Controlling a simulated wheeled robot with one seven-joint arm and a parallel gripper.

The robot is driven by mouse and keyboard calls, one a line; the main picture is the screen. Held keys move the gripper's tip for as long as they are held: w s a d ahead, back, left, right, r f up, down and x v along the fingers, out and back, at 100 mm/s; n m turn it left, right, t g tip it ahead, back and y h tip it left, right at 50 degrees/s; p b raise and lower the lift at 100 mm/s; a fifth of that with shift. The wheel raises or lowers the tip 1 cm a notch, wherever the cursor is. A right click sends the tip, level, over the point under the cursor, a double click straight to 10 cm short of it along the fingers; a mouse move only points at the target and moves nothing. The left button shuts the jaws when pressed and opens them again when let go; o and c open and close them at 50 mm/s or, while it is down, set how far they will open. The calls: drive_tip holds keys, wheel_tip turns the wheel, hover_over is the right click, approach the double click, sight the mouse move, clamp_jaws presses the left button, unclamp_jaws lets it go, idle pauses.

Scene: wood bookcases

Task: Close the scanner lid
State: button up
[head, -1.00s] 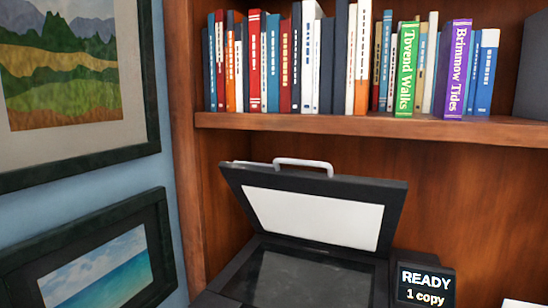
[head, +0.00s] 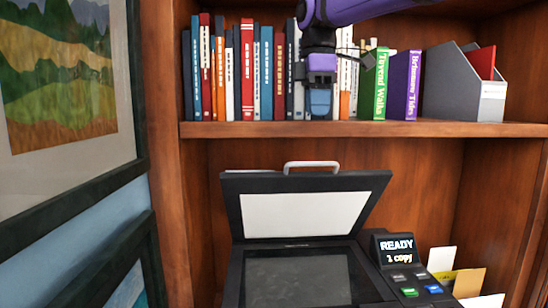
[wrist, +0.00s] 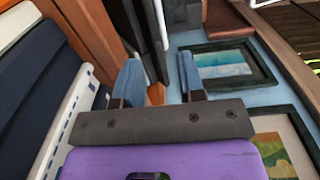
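The scanner (head: 297,278) sits in the bookcase below the book shelf, its dark glass bed facing up. Its lid (head: 378,183) stands raised and tilted back, showing a white underside (head: 303,214). A pale handle (head: 311,165) is on the lid's top edge. My gripper (head: 320,106) hangs in front of the books, above the lid and handle and apart from them. In the wrist view my gripper (wrist: 159,75) has its two blue fingers spread with nothing between them. Dark panels with a pale strip lie beyond the fingers; I cannot tell for sure if they are the lid.
The shelf (head: 350,130) above the lid holds a row of books (head: 247,70) and a grey file holder (head: 462,85). A panel reading READY (head: 397,245) and paper cards (head: 468,282) are right of the scanner. Framed pictures (head: 65,75) hang on the left wall.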

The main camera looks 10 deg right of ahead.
drive_tip(key=f, duration=1)
drive_tip(key=shift+w+a+f, duration=0.15)
drive_tip(key=shift+a+f, duration=0.1)
drive_tip(key=shift+f, duration=0.1)
clamp_jaws()
